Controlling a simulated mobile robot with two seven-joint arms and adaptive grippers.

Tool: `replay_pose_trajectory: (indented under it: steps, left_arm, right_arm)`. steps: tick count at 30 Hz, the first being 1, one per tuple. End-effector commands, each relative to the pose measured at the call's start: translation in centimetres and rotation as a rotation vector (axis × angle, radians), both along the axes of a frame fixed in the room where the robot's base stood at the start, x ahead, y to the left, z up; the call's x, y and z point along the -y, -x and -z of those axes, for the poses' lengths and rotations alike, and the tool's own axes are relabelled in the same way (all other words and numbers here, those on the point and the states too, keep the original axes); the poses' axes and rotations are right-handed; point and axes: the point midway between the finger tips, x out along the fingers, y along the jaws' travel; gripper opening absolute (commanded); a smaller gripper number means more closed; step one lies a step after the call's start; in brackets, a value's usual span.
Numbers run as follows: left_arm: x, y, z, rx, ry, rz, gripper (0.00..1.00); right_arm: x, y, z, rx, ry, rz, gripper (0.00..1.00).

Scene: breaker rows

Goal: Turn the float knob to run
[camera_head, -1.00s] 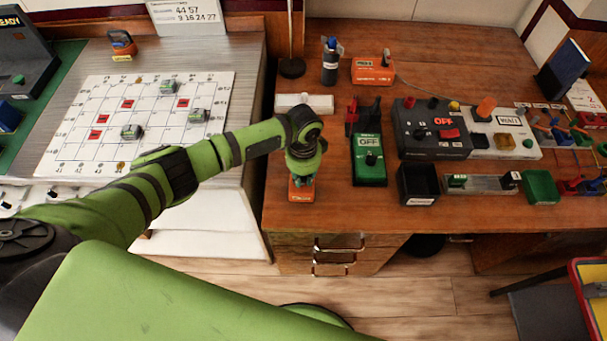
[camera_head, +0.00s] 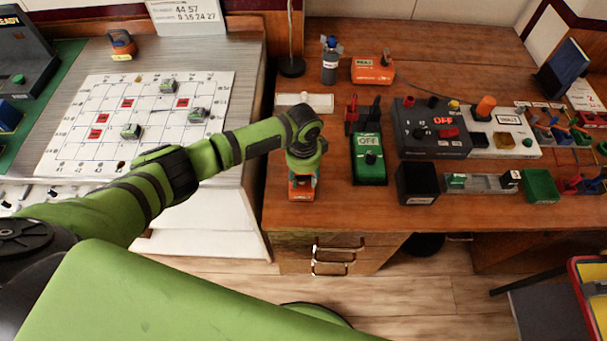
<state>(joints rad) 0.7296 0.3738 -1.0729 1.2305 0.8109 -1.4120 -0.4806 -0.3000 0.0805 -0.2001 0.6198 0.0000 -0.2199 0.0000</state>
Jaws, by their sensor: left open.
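An orange box (camera_head: 301,194) with a pale label on its front stands near the front edge of the brown desk. My left gripper (camera_head: 303,180) points down right over it and is open. The gripper and wrist hide the top of this box, so I cannot see its knob or how it is turned. A second orange box (camera_head: 368,72) with a dark knob on top stands at the back of the desk. The labels are too small to tell which box is the float one. My right gripper is not in view.
A green box marked OFF (camera_head: 369,168) stands just right of my left gripper. A white strip (camera_head: 304,103) lies behind it. A dark panel marked OFF (camera_head: 431,128), a black bin (camera_head: 417,184) and a green bin (camera_head: 541,186) are further right. Bare desk (camera_head: 330,200) separates the boxes.

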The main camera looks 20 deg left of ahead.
Motion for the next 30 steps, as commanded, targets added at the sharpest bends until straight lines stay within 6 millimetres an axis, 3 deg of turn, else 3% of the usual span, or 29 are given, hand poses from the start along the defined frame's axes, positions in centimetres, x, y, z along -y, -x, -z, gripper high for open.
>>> replay_pose_trajectory:
  steps: [5, 19, 24, 30]
  left_arm:
    - [0.0, -0.1, -1.2, 0.003, 0.001, 0.0, 0.45]
    - [0.0, -0.1, -10.3, 0.004, 0.001, 0.001, 0.45]
    - [0.0, 0.0, -11.8, 0.0, 0.0, 0.0, 0.45]
    - [0.0, 0.0, -12.1, 0.0, 0.0, 0.0, 0.45]
  right_arm:
    - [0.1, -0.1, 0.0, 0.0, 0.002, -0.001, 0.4]
    - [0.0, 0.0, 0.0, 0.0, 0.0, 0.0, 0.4]
    - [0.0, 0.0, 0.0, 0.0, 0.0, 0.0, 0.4]
    - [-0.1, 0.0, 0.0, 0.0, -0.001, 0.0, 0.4]
